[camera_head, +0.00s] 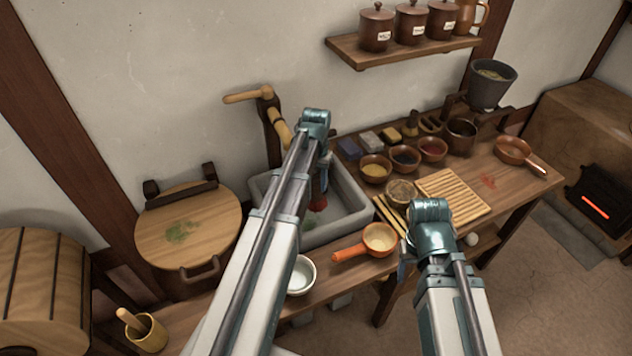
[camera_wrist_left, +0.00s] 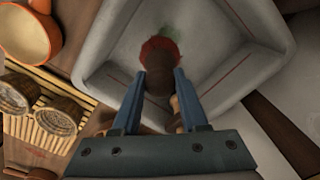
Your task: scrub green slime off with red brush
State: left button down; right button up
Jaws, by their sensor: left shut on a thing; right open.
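My left gripper (camera_head: 324,182) is over the grey stone sink (camera_head: 358,217). In the left wrist view my left gripper (camera_wrist_left: 161,75) is shut on the brown handle of the red brush (camera_wrist_left: 157,48). The red bristles point down into the basin and also show in the head view (camera_head: 318,203).
A round wooden lid (camera_head: 210,220) with a green stain stands left of the sink. An orange-handled pan (camera_head: 379,239) and a white bowl (camera_head: 301,274) sit in front. Several small bowls and a slatted board (camera_head: 455,192) crowd the bench to the right.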

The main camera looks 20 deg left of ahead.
pick_arm(q)
jog(key=shift+s+a+f, duration=0.15)
jog(key=shift+s+a, duration=0.2)
jog(key=shift+s, duration=0.05)
jog(key=shift+s+a+f+n+b, duration=0.25)
jog(key=shift+n+b, duration=0.1)
jog(key=shift+n, duration=0.05)
jog(key=s+a+f+n+b, duration=0.2)
jog(key=s+a, duration=0.1)
jog(key=a, duration=0.1)
jog(key=shift+s+a+f+n, duration=0.2)
jog(key=shift+s+n, duration=0.1)
jog(key=shift+s, duration=0.1)
jog(key=shift+b, duration=0.3)
